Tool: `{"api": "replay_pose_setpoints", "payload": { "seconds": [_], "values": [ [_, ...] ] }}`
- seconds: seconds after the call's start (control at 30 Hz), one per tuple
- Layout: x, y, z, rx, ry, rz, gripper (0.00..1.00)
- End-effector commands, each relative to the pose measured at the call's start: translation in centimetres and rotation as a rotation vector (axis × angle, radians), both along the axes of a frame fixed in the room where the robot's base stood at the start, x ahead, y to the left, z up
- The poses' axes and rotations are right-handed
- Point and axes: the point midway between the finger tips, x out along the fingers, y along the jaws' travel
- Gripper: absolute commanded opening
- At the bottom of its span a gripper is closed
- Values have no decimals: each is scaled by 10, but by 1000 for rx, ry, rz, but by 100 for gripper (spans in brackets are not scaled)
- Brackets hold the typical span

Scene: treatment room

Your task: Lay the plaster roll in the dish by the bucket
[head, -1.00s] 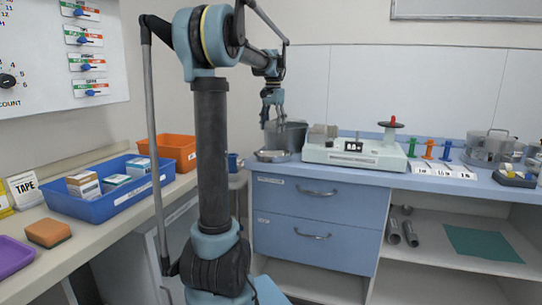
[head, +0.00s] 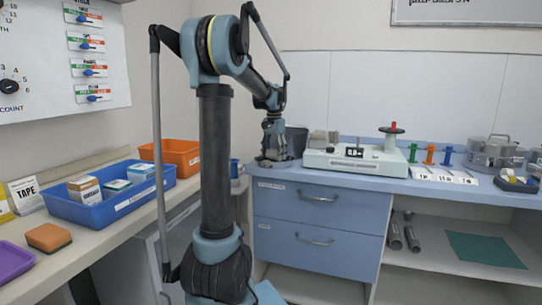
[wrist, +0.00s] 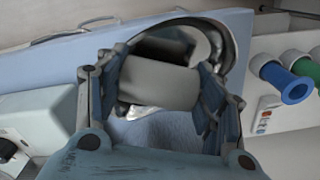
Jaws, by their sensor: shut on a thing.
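My gripper (wrist: 158,88) is shut on the plaster roll (wrist: 158,84), a pale grey cylinder lying crosswise between the two fingers in the wrist view. The metal dish (wrist: 229,42) shows its shiny rim around and behind the roll. The roll overlaps the dish in this view; I cannot tell whether it touches the bottom. In the head view my gripper (head: 273,148) is low over the dish (head: 264,163) at the counter's left end, hiding most of it and the roll. The dark grey bucket (head: 297,141) stands just behind and to the right.
A white machine (head: 352,161) with a red-topped post stands right of the bucket. Coloured spools (head: 428,156) and a metal pot (head: 492,152) are farther right. A blue tray of boxes (head: 108,199) and an orange bin (head: 178,155) are on the left bench.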

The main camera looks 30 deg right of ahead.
Motion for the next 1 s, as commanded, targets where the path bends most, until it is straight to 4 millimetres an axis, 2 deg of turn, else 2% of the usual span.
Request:
{"api": "replay_pose_setpoints", "payload": {
  "seconds": [0.47,0.53,0.6,0.63,0.67,0.73,0.77,0.8,1.0],
  "values": [
    [1,1,-8,0,0,2,37],
    [1,1,-10,0,1,2,33],
    [1,2,-13,1,1,2,25],
    [1,2,-14,1,1,2,26],
    [1,2,-14,1,1,3,20],
    [2,3,-15,0,2,3,20],
    [2,3,-15,1,3,3,72],
    [2,3,-15,1,3,3,81],
    [1,3,-13,1,1,3,82]
  ]
}}
